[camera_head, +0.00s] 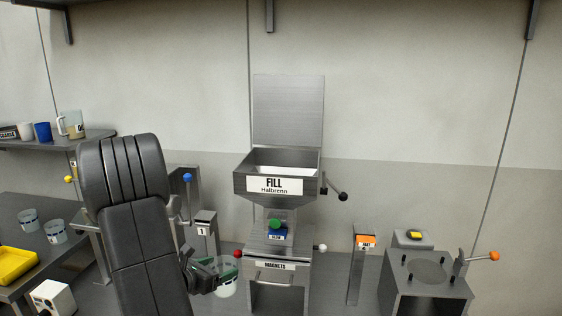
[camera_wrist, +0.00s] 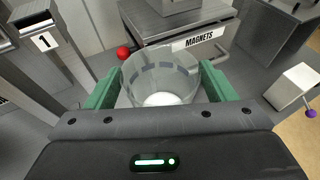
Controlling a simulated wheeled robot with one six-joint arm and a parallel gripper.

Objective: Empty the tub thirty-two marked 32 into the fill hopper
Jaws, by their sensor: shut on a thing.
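My gripper (camera_head: 222,274) is shut on a clear tub (camera_head: 228,286), low and left of the magnets drawer. In the wrist view my gripper's green fingers (camera_wrist: 160,85) grip the tub (camera_wrist: 158,72) from both sides. The tub looks upright, with something white at its bottom. I cannot read a number on it. The fill hopper (camera_head: 243,184), a metal funnel labelled FILL Halbrenn, stands in the middle, above and to the right of my gripper. Its lid (camera_head: 289,110) is raised, and the inside looks pale.
Below the hopper is a MAGNETS drawer (camera_head: 274,266) with a red knob (camera_head: 238,254) close to the tub. A black-knobbed lever (camera_head: 337,194) juts from the hopper's right. Two similar tubs (camera_head: 56,232) stand on the left table near a yellow tray (camera_head: 16,264).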

